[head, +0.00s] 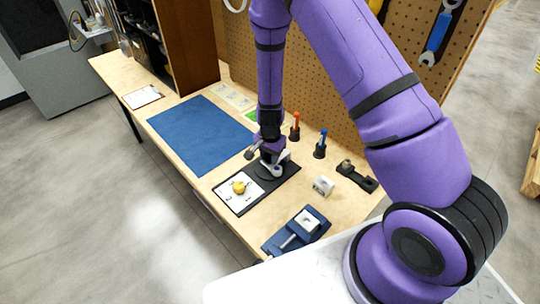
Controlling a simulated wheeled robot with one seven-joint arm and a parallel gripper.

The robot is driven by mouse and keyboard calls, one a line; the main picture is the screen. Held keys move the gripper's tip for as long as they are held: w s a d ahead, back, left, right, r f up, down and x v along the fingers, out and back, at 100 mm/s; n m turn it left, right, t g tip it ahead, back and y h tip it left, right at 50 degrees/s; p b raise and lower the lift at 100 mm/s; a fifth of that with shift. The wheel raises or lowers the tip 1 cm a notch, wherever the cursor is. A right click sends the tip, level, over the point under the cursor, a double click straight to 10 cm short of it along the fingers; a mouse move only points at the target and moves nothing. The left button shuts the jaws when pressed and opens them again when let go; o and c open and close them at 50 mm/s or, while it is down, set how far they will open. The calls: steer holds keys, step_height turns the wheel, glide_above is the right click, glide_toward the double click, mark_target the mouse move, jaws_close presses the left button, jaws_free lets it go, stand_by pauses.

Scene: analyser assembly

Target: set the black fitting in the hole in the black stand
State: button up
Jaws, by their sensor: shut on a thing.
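My gripper (267,154) points down over the dark base plate in the middle of the bench, close above a grey-white bracket (272,170). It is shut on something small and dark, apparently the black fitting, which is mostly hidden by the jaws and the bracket. A low, long black block (360,179), which looks like the black stand, lies to the right near the pegboard. A greyish round part shows at its left end; its hole is too small to make out clearly. My gripper is well left of this block, apart from it.
A blue vise (296,230) and a white block (323,185) stand in front. Orange (295,126) and blue (321,144) upright tools stand near the pegboard (330,100). A blue mat (195,130) is clear.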

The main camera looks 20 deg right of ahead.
stand_by(0.4)
steer(key=o, duration=1.6)
steer(key=shift+c, duration=0.2)
steer(key=shift+r, duration=3.5)
